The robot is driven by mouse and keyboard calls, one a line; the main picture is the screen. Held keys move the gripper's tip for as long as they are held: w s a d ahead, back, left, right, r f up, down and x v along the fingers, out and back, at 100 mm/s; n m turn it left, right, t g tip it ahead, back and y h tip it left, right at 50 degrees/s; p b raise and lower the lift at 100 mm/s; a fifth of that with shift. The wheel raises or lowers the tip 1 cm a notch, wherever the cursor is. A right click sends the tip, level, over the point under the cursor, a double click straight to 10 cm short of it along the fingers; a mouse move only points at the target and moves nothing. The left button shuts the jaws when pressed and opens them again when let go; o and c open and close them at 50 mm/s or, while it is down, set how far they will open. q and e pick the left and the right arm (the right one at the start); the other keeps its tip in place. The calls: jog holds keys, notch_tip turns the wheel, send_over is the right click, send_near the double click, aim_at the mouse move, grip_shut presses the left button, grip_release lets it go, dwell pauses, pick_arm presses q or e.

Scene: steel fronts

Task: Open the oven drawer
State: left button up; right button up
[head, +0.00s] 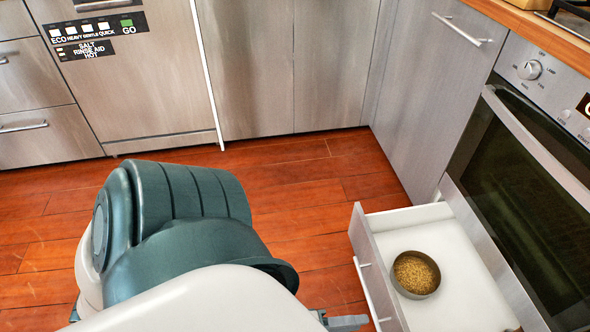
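The oven drawer (452,228) under the oven (520,190) stands pulled out over the floor, its white inside showing. Its grey front panel (367,240) faces left and carries a light bar handle (367,290). A round metal bowl (415,274) with yellow-brown grains sits in the drawer. Only a dark grey finger part of my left gripper (346,322) shows at the bottom edge, just left of the drawer front near the handle. My arm and the frame edge hide the rest, so I cannot tell its opening or contact. My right gripper is not in view.
The oven door above the drawer is shut. A tall steel cabinet (420,90), a dishwasher (130,90) and closed drawers (30,100) line the back. The wooden floor (310,190) between my arm and the cabinets is clear.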

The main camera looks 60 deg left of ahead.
pick_arm(q)
jog(key=f+p+v, duration=0.1)
jog(key=p+v, duration=0.1)
jog(key=v, duration=1.3)
jog(key=shift+s+f, duration=0.25)
jog(key=shift+s, duration=0.1)
dwell(0.9)
jog(key=shift+p, duration=0.35)
jog(key=shift+w, duration=0.15)
dwell(0.4)
